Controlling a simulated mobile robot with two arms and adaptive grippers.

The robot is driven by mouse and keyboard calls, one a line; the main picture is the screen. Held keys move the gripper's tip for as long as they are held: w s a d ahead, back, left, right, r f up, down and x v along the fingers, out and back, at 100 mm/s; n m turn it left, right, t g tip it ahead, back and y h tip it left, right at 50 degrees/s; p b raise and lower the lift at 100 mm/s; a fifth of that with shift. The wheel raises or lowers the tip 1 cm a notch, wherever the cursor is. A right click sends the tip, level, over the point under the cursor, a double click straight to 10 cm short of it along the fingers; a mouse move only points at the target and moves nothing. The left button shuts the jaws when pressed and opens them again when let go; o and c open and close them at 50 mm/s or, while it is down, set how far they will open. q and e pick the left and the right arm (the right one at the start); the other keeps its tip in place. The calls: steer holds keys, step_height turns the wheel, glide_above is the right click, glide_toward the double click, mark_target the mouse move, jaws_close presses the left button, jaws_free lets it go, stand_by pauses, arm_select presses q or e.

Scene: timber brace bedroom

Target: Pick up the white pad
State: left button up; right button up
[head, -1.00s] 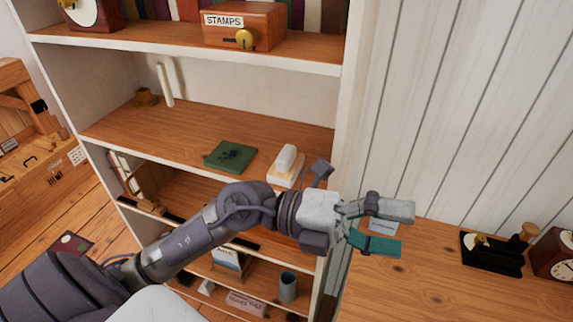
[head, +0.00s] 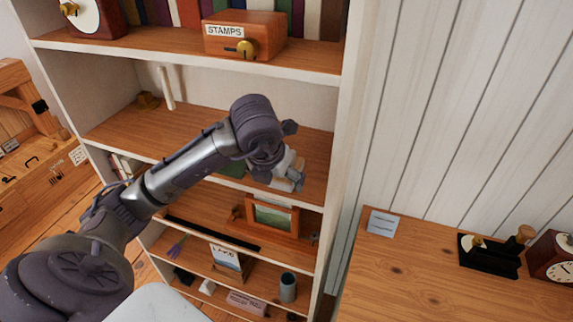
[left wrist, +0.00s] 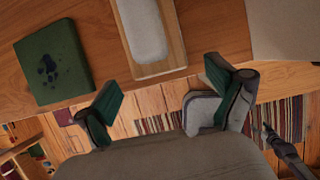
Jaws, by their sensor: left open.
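A white rounded pad (left wrist: 143,28) lies on a light wooden base (left wrist: 168,68) on a shelf, near the shelf's front edge in the left wrist view. In the head view my left arm and gripper largely hide that spot. My left gripper (left wrist: 162,90) is open and empty, its green-lined fingers apart just short of the base's near end. In the head view the left gripper (head: 288,178) is at the right part of the middle shelf. I cannot tell its exact height above the shelf. My right gripper is not in view.
A dark green square item (left wrist: 53,62) lies left of the pad. The upper shelf (head: 180,48) carries a STAMPS box (head: 232,38). The bookcase's right upright (head: 340,150) stands close to the gripper. A desk (head: 420,285) at right holds a pale card (head: 382,223).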

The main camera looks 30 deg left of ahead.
arm_select(q)
steer(key=shift+w+a, duration=0.1)
steer(key=shift+w, duration=0.55)
steer(key=shift+w+a+r+p, duration=0.1)
steer(key=shift+w+p, duration=0.2)
steer(key=shift+w, duration=0.05)
steer(key=w, duration=0.1)
steer(key=w+p, duration=0.1)
steer(key=w, duration=0.1)
steer(key=w+a+p, duration=0.1)
steer(key=shift+w+f, duration=0.15)
steer(key=shift+f, duration=0.55)
steer(key=shift+c, duration=0.5)
steer(key=c, duration=1.2)
steer(key=shift+r, duration=0.15)
